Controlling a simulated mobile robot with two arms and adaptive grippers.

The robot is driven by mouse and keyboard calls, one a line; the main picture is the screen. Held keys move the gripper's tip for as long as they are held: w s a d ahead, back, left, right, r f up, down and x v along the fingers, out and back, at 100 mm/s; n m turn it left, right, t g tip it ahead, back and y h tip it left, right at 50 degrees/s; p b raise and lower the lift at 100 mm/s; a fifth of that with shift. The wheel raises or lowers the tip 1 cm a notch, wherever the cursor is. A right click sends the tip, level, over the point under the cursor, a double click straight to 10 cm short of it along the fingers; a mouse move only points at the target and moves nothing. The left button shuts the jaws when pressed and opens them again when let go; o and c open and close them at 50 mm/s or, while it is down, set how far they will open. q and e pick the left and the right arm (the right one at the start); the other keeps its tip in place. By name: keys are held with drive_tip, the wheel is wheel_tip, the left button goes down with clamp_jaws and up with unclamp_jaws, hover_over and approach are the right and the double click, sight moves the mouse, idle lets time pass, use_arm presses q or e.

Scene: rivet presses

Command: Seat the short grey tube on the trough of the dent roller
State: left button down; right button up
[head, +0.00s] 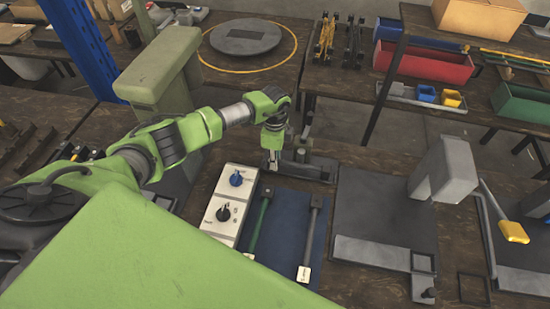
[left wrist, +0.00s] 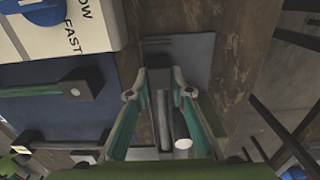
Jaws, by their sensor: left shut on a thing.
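My left gripper (head: 272,160) points down at the near left part of a small dark grey device on a base plate (head: 318,172), which looks like the dent roller. In the left wrist view my gripper (left wrist: 160,92) has its green-sided fingers closed around a narrow grey piece (left wrist: 162,105), which looks like the short grey tube. The fingers hide part of it. The grey plate (left wrist: 195,50) shows just past the fingertips. I cannot tell whether the tube touches the trough. My right gripper is not in view.
A white control box (head: 230,205) with two knobs and a blue mat (head: 283,228) with two long-handled tools lie in front. A grey press (head: 445,170) stands to the right, a green-grey column (head: 165,75) to the left. Red and green bins (head: 425,62) are behind.

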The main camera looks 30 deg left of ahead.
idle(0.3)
use_arm(q)
drive_tip(key=c, duration=1.7)
unclamp_jaws()
wheel_tip(320, 180, up, 12)
drive_tip(key=shift+f, duration=0.1)
drive_tip(key=shift+s, duration=0.1)
